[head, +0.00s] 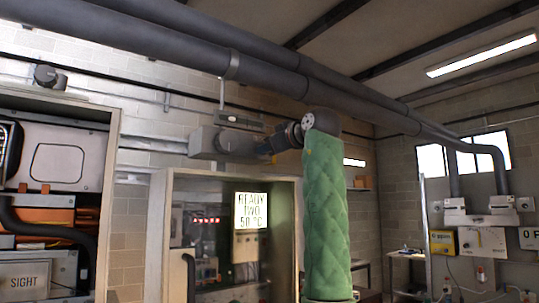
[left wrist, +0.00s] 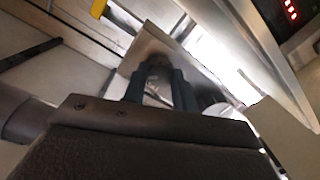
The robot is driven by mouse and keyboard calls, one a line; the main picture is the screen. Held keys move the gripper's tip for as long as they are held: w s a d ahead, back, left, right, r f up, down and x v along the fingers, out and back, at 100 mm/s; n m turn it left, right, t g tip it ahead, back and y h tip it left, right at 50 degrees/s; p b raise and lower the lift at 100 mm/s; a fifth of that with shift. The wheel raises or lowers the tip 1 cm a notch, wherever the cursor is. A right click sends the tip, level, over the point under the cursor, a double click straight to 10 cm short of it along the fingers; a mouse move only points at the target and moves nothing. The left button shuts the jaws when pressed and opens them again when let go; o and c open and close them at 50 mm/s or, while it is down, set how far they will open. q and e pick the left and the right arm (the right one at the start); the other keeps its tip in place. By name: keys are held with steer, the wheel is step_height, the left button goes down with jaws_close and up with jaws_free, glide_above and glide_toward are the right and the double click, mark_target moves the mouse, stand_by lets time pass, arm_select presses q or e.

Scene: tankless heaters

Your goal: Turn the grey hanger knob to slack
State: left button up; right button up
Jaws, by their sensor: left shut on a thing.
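A grey hanger block (head: 205,142) sits under the big pipe in the head view, with a rounded grey knob (head: 238,144) on its right side. My left gripper (head: 264,146) reaches it from the right, at the top of my green padded arm. In the left wrist view the two dark fingers of my left gripper (left wrist: 160,80) are closed around a brownish-grey knob (left wrist: 157,62). The fingers and wrist hide much of the knob, and I cannot read its turn position. My right gripper is in neither view.
Thick grey pipes (head: 170,40) run close above my wrist. Below stands a cabinet with a lit display (head: 250,213) reading READY TWO 50 °C. An open heater cabinet (head: 55,155) is at the left, with another round grey knob (head: 46,76) above it.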

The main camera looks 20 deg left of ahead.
arm_select(q)
steer(key=shift+f+n+b, duration=0.1)
steer(key=shift+n+b, duration=0.2)
steer(key=shift+n, duration=0.6)
steer(key=shift+n+b, duration=0.3)
steer(key=shift+n, duration=0.9)
steer(key=shift+n+t+b, duration=0.3)
steer(key=shift+n, duration=1.5)
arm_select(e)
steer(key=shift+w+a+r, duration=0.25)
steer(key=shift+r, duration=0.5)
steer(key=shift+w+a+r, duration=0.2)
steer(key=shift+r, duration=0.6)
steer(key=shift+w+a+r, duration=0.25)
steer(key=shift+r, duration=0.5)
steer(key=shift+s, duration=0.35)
